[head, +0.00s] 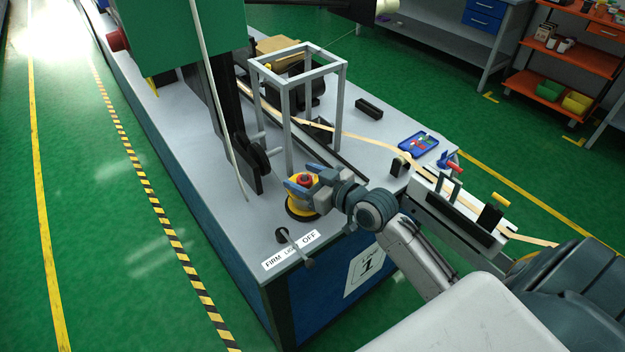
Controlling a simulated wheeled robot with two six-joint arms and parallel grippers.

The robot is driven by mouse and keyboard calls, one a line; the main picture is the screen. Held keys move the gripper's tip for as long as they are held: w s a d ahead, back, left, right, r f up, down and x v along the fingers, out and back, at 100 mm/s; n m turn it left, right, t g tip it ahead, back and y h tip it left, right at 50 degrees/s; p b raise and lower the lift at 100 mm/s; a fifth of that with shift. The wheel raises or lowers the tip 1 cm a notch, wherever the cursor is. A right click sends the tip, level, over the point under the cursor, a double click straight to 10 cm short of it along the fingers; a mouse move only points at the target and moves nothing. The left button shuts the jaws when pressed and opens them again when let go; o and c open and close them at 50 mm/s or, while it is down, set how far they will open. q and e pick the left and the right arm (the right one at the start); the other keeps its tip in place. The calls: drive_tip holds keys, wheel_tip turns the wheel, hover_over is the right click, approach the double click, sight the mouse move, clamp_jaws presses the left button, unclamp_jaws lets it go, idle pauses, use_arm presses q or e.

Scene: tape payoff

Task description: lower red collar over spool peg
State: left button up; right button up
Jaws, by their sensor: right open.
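The red collar (305,179) shows between the fingers of my right gripper (306,178), on top of a yellow round spool (298,199) with a dark base near the table's front corner. My right gripper comes in from the right. Its blue-tipped fingers stand apart on either side of the collar; I cannot tell whether they touch it. The spool peg is hidden by the collar and fingers, so how far down the collar sits on it cannot be seen. My left gripper is not in view.
A grey frame (343,95) stands behind the spool. A pale tape (375,138) runs right to a fixture (460,205). A blue tray (418,143) lies behind it.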

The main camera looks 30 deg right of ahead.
drive_tip(key=v, duration=0.5)
drive_tip(key=shift+s+d, duration=0.1)
drive_tip(key=shift+s, duration=0.15)
use_arm(q)
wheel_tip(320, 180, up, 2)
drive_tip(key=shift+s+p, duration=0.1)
drive_tip(key=shift+p, duration=0.9)
use_arm(e)
drive_tip(key=v, duration=0.5)
drive_tip(key=shift+s+r, duration=0.15)
